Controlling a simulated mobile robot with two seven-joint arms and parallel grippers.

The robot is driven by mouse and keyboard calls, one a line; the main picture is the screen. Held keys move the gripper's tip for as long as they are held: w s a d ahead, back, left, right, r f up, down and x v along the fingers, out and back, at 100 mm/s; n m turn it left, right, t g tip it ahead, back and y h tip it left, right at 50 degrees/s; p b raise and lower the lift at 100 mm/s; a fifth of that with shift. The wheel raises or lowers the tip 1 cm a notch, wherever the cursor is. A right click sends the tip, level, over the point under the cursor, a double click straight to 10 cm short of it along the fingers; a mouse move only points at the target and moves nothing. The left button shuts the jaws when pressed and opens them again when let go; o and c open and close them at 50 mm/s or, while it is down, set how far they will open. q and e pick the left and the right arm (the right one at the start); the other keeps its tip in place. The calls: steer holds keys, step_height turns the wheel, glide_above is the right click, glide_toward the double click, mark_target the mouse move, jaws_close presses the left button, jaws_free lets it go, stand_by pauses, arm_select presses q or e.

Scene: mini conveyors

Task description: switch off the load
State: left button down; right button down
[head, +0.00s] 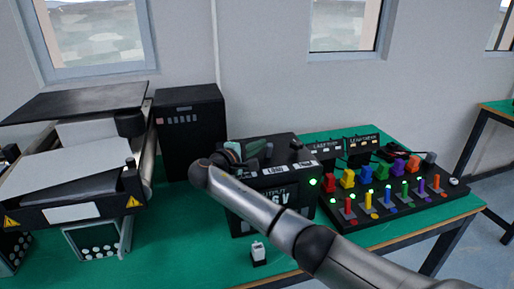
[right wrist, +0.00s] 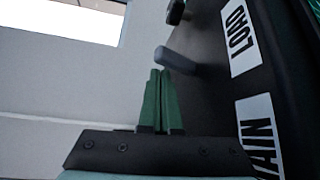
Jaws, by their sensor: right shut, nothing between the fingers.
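A black power box (head: 250,222) with a lit display stands on the green bench. In the right wrist view its top carries a LOAD label (right wrist: 240,38) and a label ending in "AIN" (right wrist: 260,138). A grey lever (right wrist: 176,60) sticks up beside the LOAD label, and a darker knob (right wrist: 175,12) shows farther up. My right gripper (right wrist: 160,72) is shut and empty, its green fingertips close to the grey lever; contact cannot be told. In the head view the right gripper (head: 232,150) is over the box's top left, partly hidden by my arm. My left gripper is out of view.
A black panel (head: 385,222) with several coloured switches and lit lamps lies to the right. A conveyor (head: 75,185) stands at the left, with a black cabinet (head: 190,135) behind. A small white switch (head: 258,252) sits in front of the box.

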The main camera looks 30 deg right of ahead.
steer(key=shift+a, duration=0.15)
steer(key=b+v, duration=0.1)
steer(key=v, duration=1.1)
steer(key=shift+s+a, duration=0.2)
steer(key=shift+s, duration=0.05)
